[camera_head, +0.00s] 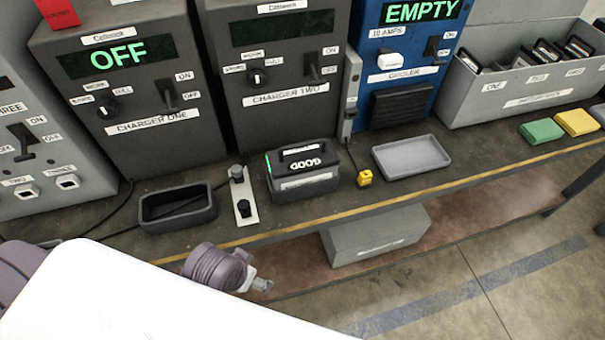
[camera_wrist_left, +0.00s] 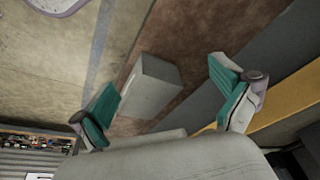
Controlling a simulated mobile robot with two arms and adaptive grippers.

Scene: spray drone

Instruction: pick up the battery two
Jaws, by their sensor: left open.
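A dark battery (camera_head: 302,171) with a top handle stands on the bench in front of charger two. Its top shows the word GOOD upside down and a green light on its left edge. Its number is too small to read. More dark batteries (camera_head: 547,52) sit in the slots of a grey labelled rack (camera_head: 520,100) at the back right. In the left wrist view my left gripper (camera_wrist_left: 163,84) has its two teal fingers spread wide with nothing between them. It points toward the floor and a grey box below the bench. My right gripper is in neither view.
Charger one (camera_head: 125,85), charger two (camera_head: 285,75) and a blue cooler (camera_head: 400,65) reading EMPTY line the bench back. A black tray (camera_head: 178,208), a grey tray (camera_head: 412,157) and a yellow connector (camera_head: 364,178) flank the battery. The grey box (camera_head: 375,237) sits below.

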